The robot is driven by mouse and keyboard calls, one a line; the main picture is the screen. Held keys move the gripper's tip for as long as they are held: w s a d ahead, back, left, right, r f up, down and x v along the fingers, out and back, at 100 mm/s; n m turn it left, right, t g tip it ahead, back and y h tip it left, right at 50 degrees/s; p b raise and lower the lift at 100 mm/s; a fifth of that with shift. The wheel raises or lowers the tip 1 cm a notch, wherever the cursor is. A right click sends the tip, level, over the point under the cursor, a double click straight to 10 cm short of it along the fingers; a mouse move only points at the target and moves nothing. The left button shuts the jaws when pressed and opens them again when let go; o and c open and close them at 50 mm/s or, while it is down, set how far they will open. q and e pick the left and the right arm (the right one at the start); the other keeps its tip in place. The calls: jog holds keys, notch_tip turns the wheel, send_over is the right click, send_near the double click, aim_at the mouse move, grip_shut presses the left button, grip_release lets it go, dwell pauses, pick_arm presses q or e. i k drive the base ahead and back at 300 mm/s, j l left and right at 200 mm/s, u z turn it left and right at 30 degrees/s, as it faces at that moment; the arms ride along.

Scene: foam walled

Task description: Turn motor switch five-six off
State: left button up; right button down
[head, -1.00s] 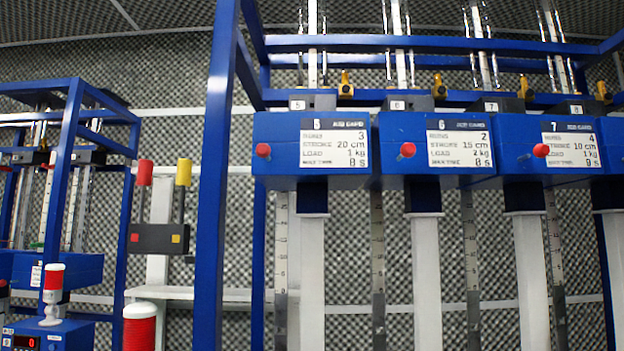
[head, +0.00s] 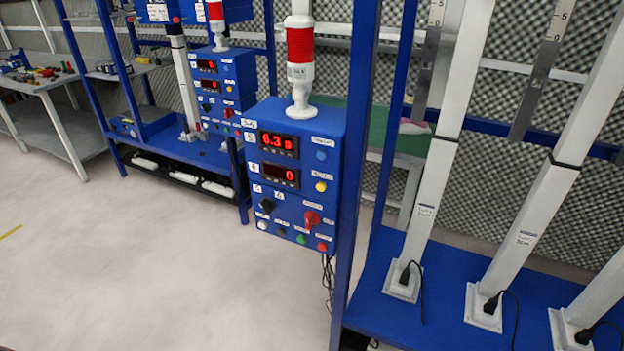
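A blue control box (head: 292,185) hangs on a blue frame post, right of the middle in the head view. The small label at its top left seems to read 5-6. Its upper red display (head: 279,143) reads about 6.3 with a last character like s or 8; its lower display (head: 279,175) reads 0. A red rotary knob (head: 312,218) sits at the lower right, and a black rotary knob (head: 266,205) at the lower left. The labels by the knobs are too small to read, so which is the motor switch and its setting cannot be told. Neither gripper is in view.
Blue post (head: 352,170) stands right of the box. White columns (head: 433,185) rise from a blue base (head: 420,315) at right. A red-and-white signal light (head: 300,50) tops the box. A similar box (head: 212,90) stands further back. The pale floor (head: 130,260) at left is clear.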

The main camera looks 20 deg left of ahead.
aim_at(312, 218)
jog(key=i+l, duration=0.1)
jog(key=j+u, duration=0.25)
jog(key=j, duration=0.5)
jog(key=i+j+u, duration=0.25)
jog(key=j, duration=0.45)
jog(key=k, duration=0.1)
